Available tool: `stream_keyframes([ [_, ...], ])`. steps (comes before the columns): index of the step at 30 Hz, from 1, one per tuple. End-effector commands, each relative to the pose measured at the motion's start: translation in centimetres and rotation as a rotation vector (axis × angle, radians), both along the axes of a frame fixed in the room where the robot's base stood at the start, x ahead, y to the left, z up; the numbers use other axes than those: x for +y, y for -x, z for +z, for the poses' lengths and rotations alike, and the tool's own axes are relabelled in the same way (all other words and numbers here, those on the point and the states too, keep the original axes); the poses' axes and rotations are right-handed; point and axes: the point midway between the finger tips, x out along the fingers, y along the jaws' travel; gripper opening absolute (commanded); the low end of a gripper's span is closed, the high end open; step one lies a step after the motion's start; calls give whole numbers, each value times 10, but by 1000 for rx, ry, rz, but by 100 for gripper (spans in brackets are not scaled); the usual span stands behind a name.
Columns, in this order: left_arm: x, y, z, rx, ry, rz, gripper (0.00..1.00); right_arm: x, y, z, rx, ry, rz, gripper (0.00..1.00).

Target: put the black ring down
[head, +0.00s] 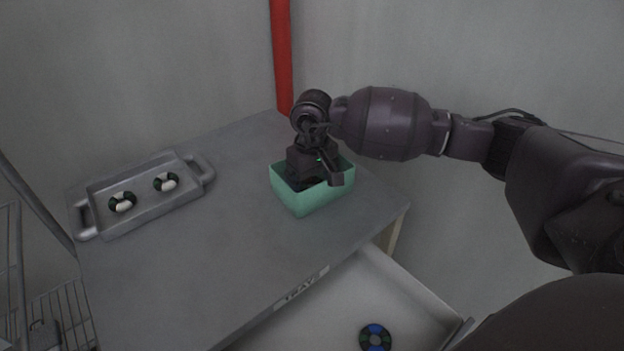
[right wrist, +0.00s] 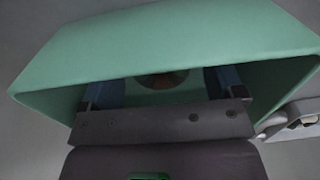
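My right gripper (right wrist: 162,92) reaches down into a green open-topped box (head: 312,203) on the grey table. In the right wrist view its two blue-padded fingers stand wide apart, with nothing between them touching both. A dark brownish round thing (right wrist: 163,79) lies on the inside of the box beyond the fingertips, partly cut off by the gripper body. It may be the black ring, but its hole cannot be made out. In the head view the box's inside is mostly hidden by my gripper. My left gripper is not in view.
A grey tray (head: 151,216) at the table's left holds two green, black and white round parts. Below the table's front edge, an open white drawer (head: 375,284) holds a black and blue round part (head: 375,338). The table's middle is clear.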

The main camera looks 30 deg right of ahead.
Motion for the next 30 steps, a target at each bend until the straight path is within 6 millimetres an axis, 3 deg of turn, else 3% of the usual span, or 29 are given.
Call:
stream_keyframes([
  [11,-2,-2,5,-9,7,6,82,0,-1,12,-3,1,0,87],
  [24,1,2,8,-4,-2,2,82,0,-1,92,-5,1,0,87],
  [30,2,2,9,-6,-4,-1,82,0,0,115,-1,1,0,87],
])
